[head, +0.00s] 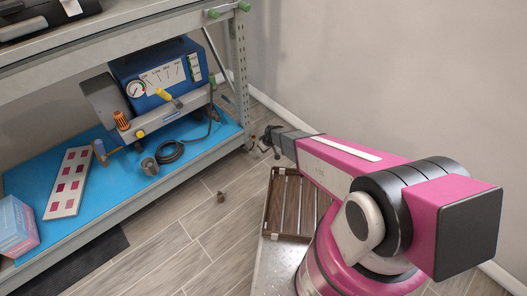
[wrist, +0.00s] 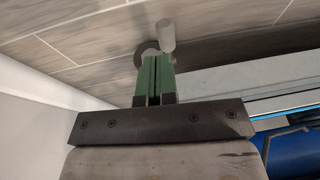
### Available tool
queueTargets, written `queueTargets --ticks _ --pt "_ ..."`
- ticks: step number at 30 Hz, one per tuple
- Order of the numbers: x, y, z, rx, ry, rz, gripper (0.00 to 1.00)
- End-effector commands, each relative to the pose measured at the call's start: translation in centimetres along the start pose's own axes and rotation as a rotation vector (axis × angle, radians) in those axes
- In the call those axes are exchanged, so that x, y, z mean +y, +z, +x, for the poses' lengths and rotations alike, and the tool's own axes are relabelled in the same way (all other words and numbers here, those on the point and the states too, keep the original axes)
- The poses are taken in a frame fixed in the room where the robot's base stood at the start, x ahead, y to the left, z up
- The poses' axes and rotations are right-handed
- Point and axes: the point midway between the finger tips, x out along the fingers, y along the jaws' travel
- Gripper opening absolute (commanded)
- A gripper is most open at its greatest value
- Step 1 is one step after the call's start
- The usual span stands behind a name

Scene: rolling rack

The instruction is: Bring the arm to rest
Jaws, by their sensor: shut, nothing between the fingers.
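My pink and black arm reaches out to the left from its base in the head view. My gripper (head: 268,141) is at its far end, close to the right front post of the rack (head: 240,75). In the wrist view, my gripper's green fingers (wrist: 153,78) are pressed together with nothing between them. The fingers point toward the tiled floor, and a pale cylindrical part (wrist: 166,36) shows just past their tips. I cannot tell whether the fingers touch it.
The lower shelf's blue mat (head: 100,205) holds a blue gauge box (head: 160,75), a metal cup (head: 149,166) and a sample card (head: 68,182). A slatted wooden tray (head: 291,203) lies beside my arm's base. A small brown object (head: 220,196) is on the otherwise open floor.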

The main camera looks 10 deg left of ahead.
Motion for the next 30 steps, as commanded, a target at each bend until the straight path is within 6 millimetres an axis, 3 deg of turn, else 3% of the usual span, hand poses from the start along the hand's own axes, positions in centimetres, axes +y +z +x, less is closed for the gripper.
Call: queueTargets --ticks 10,14,17,23,30 --pt "0.0 0.0 -0.1 0.0 0.0 0.001 0.0" --pt "0.7 0.5 -2.5 -0.007 0.005 0.032 0.0" --pt "2.1 1.6 -7.1 -0.024 0.014 0.097 0.0" --pt "5.3 5.6 -19.1 -0.08 0.05 0.294 0.0" --pt "7.3 12.4 -33.1 -0.154 0.117 0.561 0.0"
